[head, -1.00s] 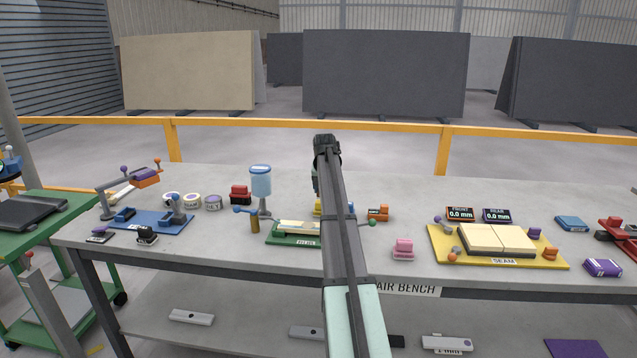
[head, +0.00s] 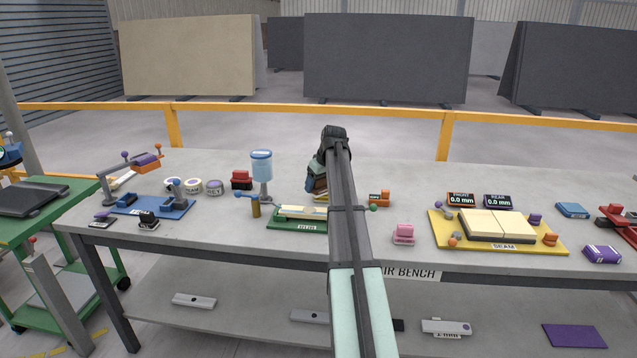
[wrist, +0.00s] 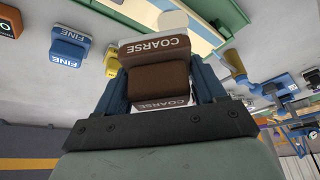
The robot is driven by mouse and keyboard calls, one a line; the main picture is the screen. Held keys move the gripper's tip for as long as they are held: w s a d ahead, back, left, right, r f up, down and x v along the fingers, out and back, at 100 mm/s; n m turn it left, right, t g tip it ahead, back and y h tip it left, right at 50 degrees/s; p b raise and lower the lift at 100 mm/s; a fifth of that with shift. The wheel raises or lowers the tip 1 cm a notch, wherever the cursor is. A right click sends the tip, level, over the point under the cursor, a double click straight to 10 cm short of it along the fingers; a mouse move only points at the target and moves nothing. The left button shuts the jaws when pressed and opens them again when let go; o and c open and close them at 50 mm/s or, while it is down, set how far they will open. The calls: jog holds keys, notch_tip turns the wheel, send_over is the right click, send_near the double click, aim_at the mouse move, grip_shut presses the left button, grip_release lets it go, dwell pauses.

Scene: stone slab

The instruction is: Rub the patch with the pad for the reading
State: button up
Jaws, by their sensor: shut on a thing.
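My gripper (wrist: 160,90) is shut on a brown pad (wrist: 158,78) marked COARSE, with its blue fingers on either side. In the head view the gripper (head: 318,178) is behind the green board, partly hidden by my arm. I cannot tell whether the pad touches the bench. The green board (head: 283,222) carries a pale strip (head: 297,211), its right part hidden by my arm. I cannot tell for certain which surface is the patch. Two displays, orange (head: 460,200) and purple (head: 498,201), each read 0.0 mm.
Blue (wrist: 70,46) and yellow (wrist: 113,60) FINE pads lie left of the gripper in the wrist view. A blue-topped dispenser (head: 262,168) stands behind the green board. A yellow SEAM board (head: 445,237) and a pink block (head: 403,234) lie to the right.

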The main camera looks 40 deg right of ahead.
send_over(315, 209)
jog(key=s, duration=0.1)
jog(key=shift+s+d+f, duration=0.1)
jog(key=shift+f, duration=1.3)
jog(key=shift+s+d+f, duration=0.1)
jog(key=shift+f, duration=1.3)
jog(key=shift+f, duration=0.55)
jog(key=shift+w+a+f, duration=0.15)
jog(key=shift+w+a, duration=2.4)
jog(key=shift+s+d+f, duration=0.15)
jog(key=shift+s+d, duration=1.1)
jog(key=shift+s, duration=0.05)
jog(key=shift+s+d+f, duration=0.15)
jog(key=shift+s+d, duration=1.1)
jog(key=shift+w+a+f, duration=0.2)
jog(key=shift+w+a, duration=1.15)
jog(key=shift+a, duration=0.1)
jog(key=shift+w+a, duration=1.15)
jog(key=shift+a, duration=0.05)
jog(key=shift+s+d+r, duration=0.2)
jog(key=shift+s+d, duration=1.25)
jog(key=shift+d, duration=0.15)
jog(key=shift+s+d+f, duration=0.1)
jog(key=shift+s+d, duration=0.9)
